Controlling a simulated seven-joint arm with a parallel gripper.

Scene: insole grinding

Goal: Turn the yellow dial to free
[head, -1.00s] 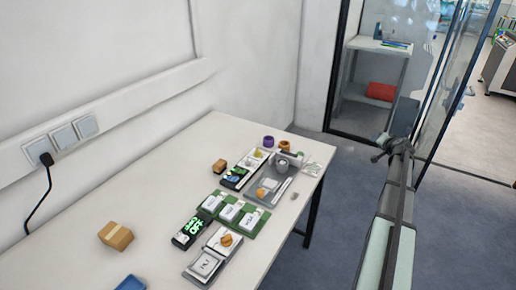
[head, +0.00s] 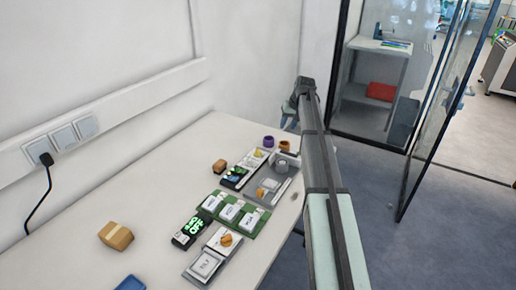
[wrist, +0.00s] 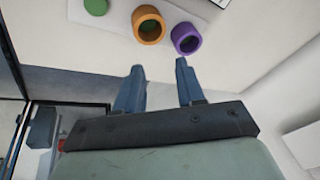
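A small yellow dial (head: 258,153) sits on a light panel near the back of the table in the head view. Its setting is too small to read. My gripper (head: 289,112) is up beyond the table's far right end, past the dial and apart from it. In the wrist view my gripper (wrist: 159,68) has its two blue fingers spread with nothing between them. The dial does not show in the wrist view.
An orange ring (wrist: 149,25) and a purple ring (wrist: 186,38) lie just ahead of the fingers, with a green disc (wrist: 96,6) beside them.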

